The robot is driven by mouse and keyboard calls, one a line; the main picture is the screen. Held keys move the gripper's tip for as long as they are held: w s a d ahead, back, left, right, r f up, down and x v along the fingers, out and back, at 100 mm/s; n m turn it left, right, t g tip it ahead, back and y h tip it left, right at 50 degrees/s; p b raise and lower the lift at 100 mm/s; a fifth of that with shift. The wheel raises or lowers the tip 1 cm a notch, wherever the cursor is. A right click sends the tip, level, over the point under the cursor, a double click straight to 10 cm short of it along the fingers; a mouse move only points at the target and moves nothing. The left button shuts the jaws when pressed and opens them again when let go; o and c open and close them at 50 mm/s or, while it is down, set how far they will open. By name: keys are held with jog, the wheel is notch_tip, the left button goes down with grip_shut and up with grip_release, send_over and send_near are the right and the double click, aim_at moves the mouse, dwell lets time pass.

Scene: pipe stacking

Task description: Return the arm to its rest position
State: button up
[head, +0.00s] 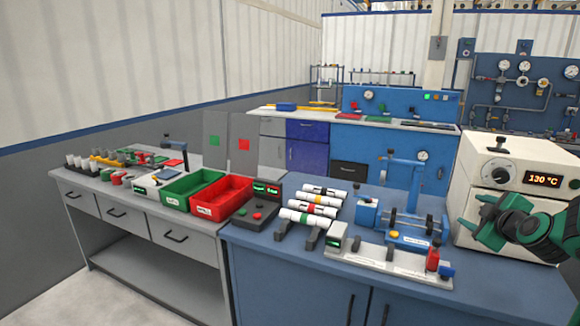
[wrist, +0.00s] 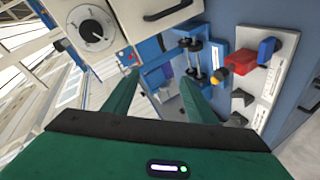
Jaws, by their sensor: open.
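My gripper (head: 481,214) is at the right side of the head view, in front of the white oven, with its green arm coming in from the right edge. Its two green fingers are apart and nothing is between them. In the wrist view my gripper (wrist: 157,95) also shows open and empty, with the blue bench fixtures beyond it. White pipes (head: 312,207) with coloured bands lie on a dark rack on the blue bench, away from my gripper.
The white oven (head: 480,168) reading 130 °C stands close behind my gripper. A blue fixture with rollers (head: 405,222) and a grey device with a red part (head: 380,258) are to its left. Green (head: 187,207) and red (head: 208,214) bins sit further left. The bench's front right is clear.

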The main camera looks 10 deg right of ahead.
jog(key=s+a+f+m+g+y, duration=0.3)
jog(key=s+a+f+m+g, duration=0.35)
jog(key=s+a, duration=0.4)
jog(key=s+a+m+g, duration=0.2)
jog(key=s+m+g, duration=0.1)
jog(key=s, duration=0.6)
jog(key=s+a+m+g+y, duration=0.1)
jog(key=s+a+m+g, duration=0.2)
jog(key=s, duration=0.6)
jog(key=shift+s+m+g, duration=0.25)
jog(key=shift+m+g, duration=0.2)
jog(key=shift+m, duration=0.5)
jog(key=shift+r, duration=0.1)
